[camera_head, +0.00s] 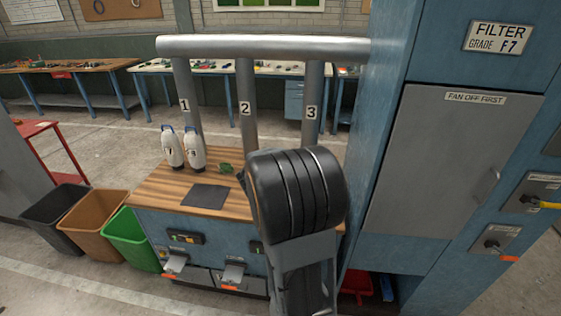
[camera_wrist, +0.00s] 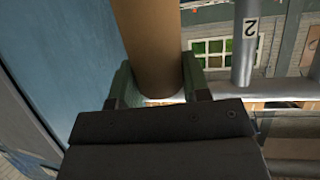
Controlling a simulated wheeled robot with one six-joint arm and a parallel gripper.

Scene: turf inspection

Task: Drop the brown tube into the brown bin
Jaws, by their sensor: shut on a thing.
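In the wrist view, the brown tube (camera_wrist: 148,40) stands between the two green fingers of my gripper (camera_wrist: 160,82), which is shut on it. The tube runs out of the top of that view, so its far end is hidden. In the head view, my dark wrist covers the gripper and the tube. The brown bin (camera_head: 92,224) stands on the floor at the left, open at the top, between a black bin (camera_head: 55,208) and a green bin (camera_head: 130,238). My gripper is well to the right of the brown bin, apart from it.
A wooden-topped bench (camera_head: 158,193) holds two white bottles (camera_head: 183,148), a dark mat (camera_head: 205,196) and a small green item (camera_head: 225,168). Numbered grey pipes (camera_head: 246,105) rise behind it. A blue filter cabinet (camera_head: 440,165) closes off the right. Floor is free in front of the bins.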

